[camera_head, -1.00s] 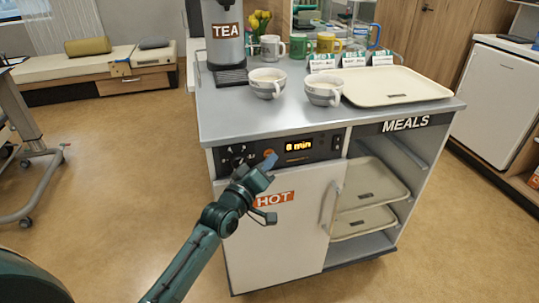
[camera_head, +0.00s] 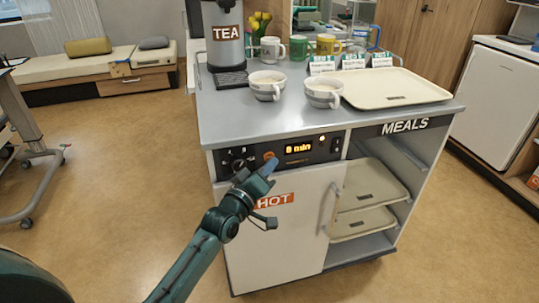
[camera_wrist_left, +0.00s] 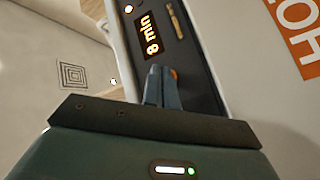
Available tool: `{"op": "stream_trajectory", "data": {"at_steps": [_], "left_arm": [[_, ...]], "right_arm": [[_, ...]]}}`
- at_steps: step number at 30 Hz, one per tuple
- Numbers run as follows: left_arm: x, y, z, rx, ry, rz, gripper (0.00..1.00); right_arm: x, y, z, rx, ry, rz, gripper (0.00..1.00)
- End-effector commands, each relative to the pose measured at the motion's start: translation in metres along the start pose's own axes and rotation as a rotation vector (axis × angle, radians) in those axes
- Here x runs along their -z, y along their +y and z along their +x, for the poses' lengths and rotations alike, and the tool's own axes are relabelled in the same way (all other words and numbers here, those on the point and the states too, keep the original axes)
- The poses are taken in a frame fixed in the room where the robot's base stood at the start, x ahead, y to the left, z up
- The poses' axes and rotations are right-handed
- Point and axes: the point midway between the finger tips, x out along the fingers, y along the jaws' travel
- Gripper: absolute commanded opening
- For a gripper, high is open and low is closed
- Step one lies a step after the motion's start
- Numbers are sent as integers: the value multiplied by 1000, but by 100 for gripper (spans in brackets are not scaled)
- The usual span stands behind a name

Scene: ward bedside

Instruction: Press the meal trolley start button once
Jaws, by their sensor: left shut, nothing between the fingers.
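The meal trolley (camera_head: 275,240) stands in front of me, with a dark control panel (camera_head: 240,153) above its HOT door. The round orange start button (camera_head: 269,156) is on the panel, left of the display (camera_head: 299,148), which reads 8 min. A small lamp (camera_head: 322,138) above the display's right end glows. My left gripper (camera_head: 268,167) is shut and empty, its fingertips just below the button in the head view. In the left wrist view the fingers (camera_wrist_left: 162,87) point at the panel and cover most of the orange button (camera_wrist_left: 174,73). I cannot tell whether they touch it.
A knob (camera_head: 238,164) sits left of the button, and a switch (camera_head: 336,145) sits right of the display. On top are two bowl-like cups (camera_head: 323,91), a tea urn (camera_head: 224,35) and a cream tray (camera_head: 395,87). The door handle (camera_head: 329,205) sticks out lower right.

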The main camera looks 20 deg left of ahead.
Motion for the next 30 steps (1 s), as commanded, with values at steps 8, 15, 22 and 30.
{"op": "stream_trajectory", "data": {"at_steps": [8, 15, 22, 30], "left_arm": [[-3, 3, -4, -1, 0, 0, 0], [-5, 8, -8, 0, -1, -1, 0], [-16, 20, -24, 0, -1, -2, 0], [-27, 29, -38, 0, 0, 0, 0]], "right_arm": [[4, -1, -1, 0, -1, 0, 0], [10, -1, -2, -5, 1, 5, 0], [25, -2, -7, -3, 1, 4, 0], [34, -4, -10, -3, 1, 4, 0]]}}
